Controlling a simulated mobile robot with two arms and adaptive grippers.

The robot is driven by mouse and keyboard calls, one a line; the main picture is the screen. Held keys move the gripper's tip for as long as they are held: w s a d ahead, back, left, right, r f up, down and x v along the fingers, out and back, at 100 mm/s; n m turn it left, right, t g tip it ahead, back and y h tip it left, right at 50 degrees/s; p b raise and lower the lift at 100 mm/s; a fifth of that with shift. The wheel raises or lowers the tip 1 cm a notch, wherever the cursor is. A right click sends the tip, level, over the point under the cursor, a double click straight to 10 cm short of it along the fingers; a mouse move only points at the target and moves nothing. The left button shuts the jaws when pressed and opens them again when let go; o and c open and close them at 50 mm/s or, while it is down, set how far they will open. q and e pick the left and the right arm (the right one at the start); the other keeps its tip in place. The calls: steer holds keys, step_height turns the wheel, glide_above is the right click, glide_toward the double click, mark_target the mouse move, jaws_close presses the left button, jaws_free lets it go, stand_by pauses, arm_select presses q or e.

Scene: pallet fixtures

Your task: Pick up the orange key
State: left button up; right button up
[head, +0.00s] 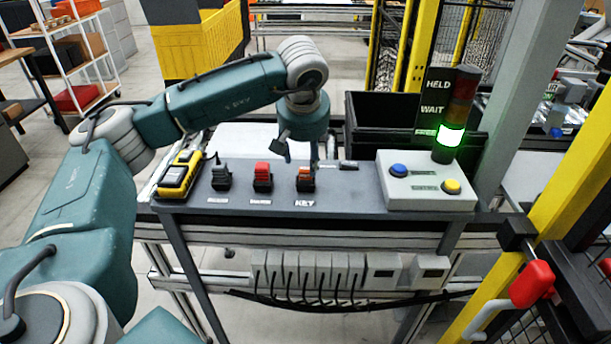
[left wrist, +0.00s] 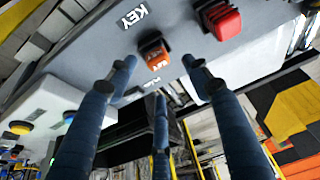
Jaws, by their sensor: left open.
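The orange key (head: 305,173) sits in a dark holder on the grey panel, just behind the white KEY label. It also shows in the left wrist view (left wrist: 154,53), near the top middle. My left gripper (head: 301,157) is above and just behind the key, fingers pointing down. In the left wrist view its blue fingers (left wrist: 159,68) are spread and empty, with the key showing between and beyond the tips. I cannot tell whether any finger touches the key. My right gripper is in neither view.
A red switch (head: 262,172) and a dark switch (head: 221,175) stand left of the key. A yellow-and-black device (head: 180,174) lies at the panel's left end. On the right are a button box (head: 427,192) and a signal tower (head: 455,120) lit green. A black bin (head: 380,113) stands behind.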

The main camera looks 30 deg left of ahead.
mark_target(305, 170)
arm_select(q)
steer(key=p+x, duration=0.2)
steer(key=x, duration=0.2)
steer(key=shift+s+d+f, duration=0.1)
steer(key=shift+f, duration=0.4)
steer(key=c, duration=1.2)
